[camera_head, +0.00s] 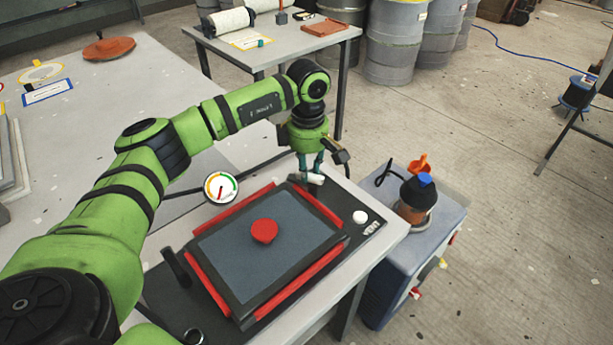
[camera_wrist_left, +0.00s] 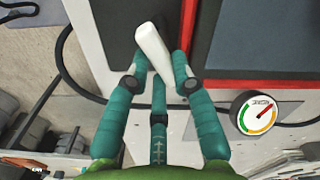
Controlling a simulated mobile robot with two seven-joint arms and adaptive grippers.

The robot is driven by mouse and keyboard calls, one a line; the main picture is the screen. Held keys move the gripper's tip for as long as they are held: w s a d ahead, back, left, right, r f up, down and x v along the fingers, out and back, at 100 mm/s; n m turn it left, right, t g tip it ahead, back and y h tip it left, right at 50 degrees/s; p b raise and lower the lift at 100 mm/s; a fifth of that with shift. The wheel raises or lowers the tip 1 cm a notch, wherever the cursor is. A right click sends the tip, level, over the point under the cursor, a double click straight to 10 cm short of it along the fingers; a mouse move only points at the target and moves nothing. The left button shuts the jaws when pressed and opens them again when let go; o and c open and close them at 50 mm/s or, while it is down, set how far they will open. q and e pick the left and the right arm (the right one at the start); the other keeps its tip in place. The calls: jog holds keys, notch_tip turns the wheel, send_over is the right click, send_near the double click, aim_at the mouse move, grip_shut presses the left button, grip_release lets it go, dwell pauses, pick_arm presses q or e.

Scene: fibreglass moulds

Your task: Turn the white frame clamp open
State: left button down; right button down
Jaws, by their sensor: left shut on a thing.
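The white frame clamp (camera_head: 313,179) is a short white bar at the far edge of the red-sided frame (camera_head: 325,206) on the bench. My left gripper (camera_head: 308,168) is above it, with its teal fingers reaching down to it. The fingers partly hide the clamp's base. My right gripper is not in view.
A red knob (camera_head: 264,231) sits on the frame's grey panel. A round gauge (camera_head: 221,188) stands beside the frame. A black handle (camera_head: 176,268) rises at the near left. A white vent button (camera_head: 360,217) and a blue-grey cabinet with a bottle (camera_head: 416,198) are to the right.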

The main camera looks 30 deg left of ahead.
pick_arm(q)
jog(key=m, duration=0.1)
jog(key=m+b, duration=0.1)
jog(key=m, duration=0.1)
jog(key=shift+w+d+f+b, duration=0.1)
jog(key=shift+w+b, duration=0.15)
jog(key=shift+b, duration=0.05)
jog(key=shift+w+d+m+b, duration=0.1)
jog(key=shift+m+b, duration=0.3)
jog(key=shift+m, duration=0.9)
jog(key=c, duration=1)
grip_release()
jog(key=shift+c, duration=0.2)
jog(key=shift+r, duration=0.25)
notch_tip(320, 180, up, 12)
